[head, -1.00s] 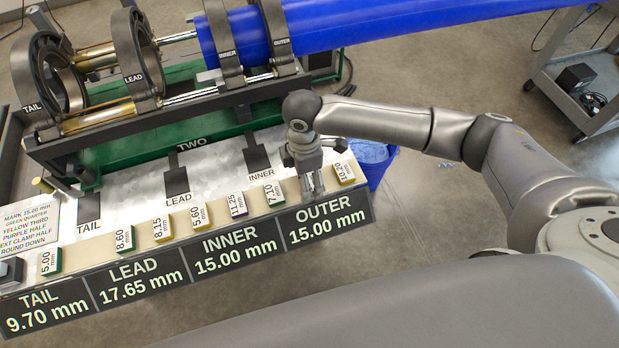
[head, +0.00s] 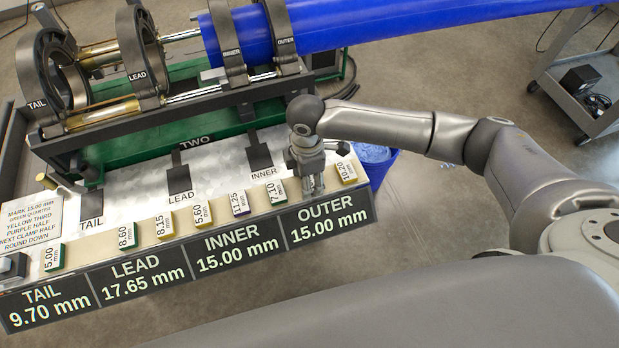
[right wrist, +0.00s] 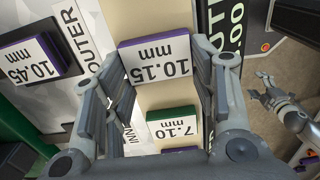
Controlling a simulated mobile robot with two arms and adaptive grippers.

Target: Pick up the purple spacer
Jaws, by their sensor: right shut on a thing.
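A purple-edged spacer marked 10.15 mm (right wrist: 156,58) lies between the fingers of my right gripper (right wrist: 157,75) in the right wrist view. The gripper is shut on it, a finger on each side. In the head view my right gripper (head: 313,191) points down at the tan rail, and the fingers hide this spacer. Other purple-edged spacers are one marked 11.25 (head: 239,204) on the rail and one marked 10.45 mm (right wrist: 34,62) at the OUTER slot. My left gripper (right wrist: 260,86) shows small in the right wrist view, apart from the rail, its fingers spread.
The green-edged 7.10 spacer (head: 275,193) and yellow-edged 10.20 spacer (head: 346,172) stand close on either side of my right gripper. Several more spacers line the rail to the left. The clamp frame with the blue pipe (head: 400,22) is behind. A blue bin (head: 376,165) stands to the right.

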